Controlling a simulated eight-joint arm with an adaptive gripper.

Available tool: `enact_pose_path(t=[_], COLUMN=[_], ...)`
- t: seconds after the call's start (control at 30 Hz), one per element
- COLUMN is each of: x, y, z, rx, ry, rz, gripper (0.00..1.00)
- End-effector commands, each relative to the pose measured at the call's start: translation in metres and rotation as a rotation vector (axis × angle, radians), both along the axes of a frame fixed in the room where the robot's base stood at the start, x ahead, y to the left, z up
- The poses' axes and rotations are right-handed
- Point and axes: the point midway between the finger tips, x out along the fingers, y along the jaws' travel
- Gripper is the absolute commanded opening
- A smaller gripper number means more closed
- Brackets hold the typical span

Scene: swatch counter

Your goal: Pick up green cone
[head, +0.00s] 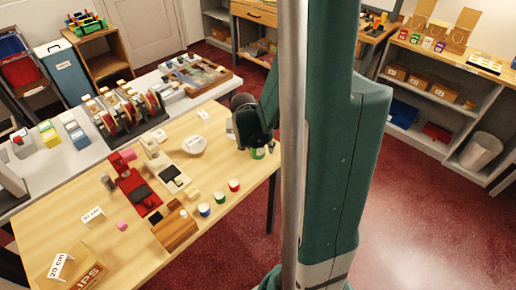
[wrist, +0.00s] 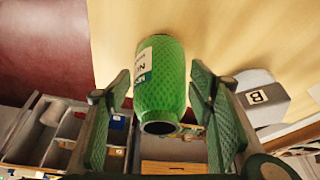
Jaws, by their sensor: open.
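The green cone (wrist: 172,85) is a textured green body with a white label and a dark opening at one end. In the wrist view it sits between the two fingers of my gripper (wrist: 160,88), with a visible gap on each side. The fingers are open, and neither appears to touch it. In the head view, my gripper (head: 259,141) is at the right edge of the wooden table, and only a small part of the green cone (head: 258,153) shows beneath it. The rest of the cone is hidden by my arm.
On the wooden table (head: 130,255), a red device (head: 135,190), a white round item (head: 194,145), several small coloured cups (head: 219,196) and a cardboard box (head: 85,270) stand left of my gripper. Shelves (head: 430,110) are at right.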

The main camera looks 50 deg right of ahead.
Motion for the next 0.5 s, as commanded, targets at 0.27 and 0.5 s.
enact_pose_path(t=[0.27, 0.5], x=[0.0001, 0.0002], y=[0.0001, 0.0001], z=[0.0002, 0.0002], rx=[0.000, 0.000], ry=[0.000, 0.000], rz=[0.000, 0.000], gripper=[0.53, 0.32])
